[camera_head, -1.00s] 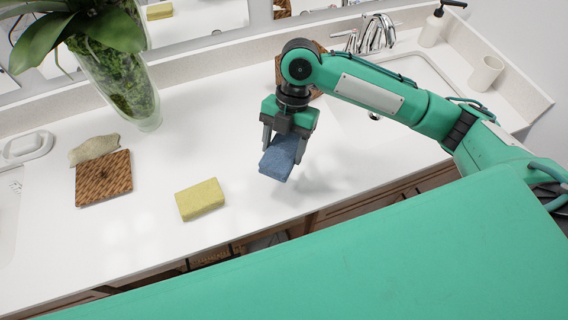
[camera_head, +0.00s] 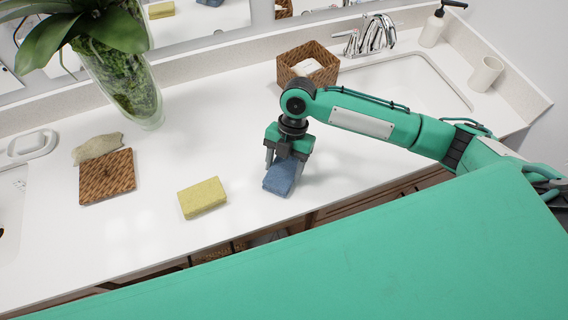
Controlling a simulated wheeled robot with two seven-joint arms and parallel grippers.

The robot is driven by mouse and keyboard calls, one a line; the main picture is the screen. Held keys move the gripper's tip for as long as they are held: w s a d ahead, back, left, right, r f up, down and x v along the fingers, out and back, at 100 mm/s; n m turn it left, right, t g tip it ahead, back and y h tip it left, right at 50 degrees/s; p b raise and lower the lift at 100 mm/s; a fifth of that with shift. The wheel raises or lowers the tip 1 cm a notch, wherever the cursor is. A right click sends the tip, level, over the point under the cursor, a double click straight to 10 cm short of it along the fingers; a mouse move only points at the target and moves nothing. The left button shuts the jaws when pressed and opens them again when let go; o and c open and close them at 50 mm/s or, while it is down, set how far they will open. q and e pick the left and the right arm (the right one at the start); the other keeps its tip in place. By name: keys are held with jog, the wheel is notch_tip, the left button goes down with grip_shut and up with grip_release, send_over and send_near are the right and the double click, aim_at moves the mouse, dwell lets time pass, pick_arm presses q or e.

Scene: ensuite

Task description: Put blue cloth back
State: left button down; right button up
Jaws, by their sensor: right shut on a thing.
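The folded blue cloth (camera_head: 281,178) is at the front part of the white counter (camera_head: 240,150), right of the yellow cloth (camera_head: 203,198). My right gripper (camera_head: 286,164) points down from above and is shut on the blue cloth. The cloth appears to be at or very close to the counter top; exact contact cannot be told. My left gripper is not in view.
A brown woven box (camera_head: 307,64) stands at the back near the faucet (camera_head: 372,34). A woven lid or mat (camera_head: 106,177) and a beige cloth (camera_head: 96,149) lie at left. A glass vase with a plant (camera_head: 125,85) stands behind. A cup (camera_head: 486,74) and soap dispenser (camera_head: 433,26) are at far right.

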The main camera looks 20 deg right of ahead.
jog(key=o, duration=0.9)
jog(key=shift+o, duration=0.2)
jog(key=shift+r, duration=0.15)
jog(key=shift+w+d+r, duration=0.15)
jog(key=shift+r, duration=0.2)
jog(key=b+v, duration=0.2)
jog(key=v, duration=0.9)
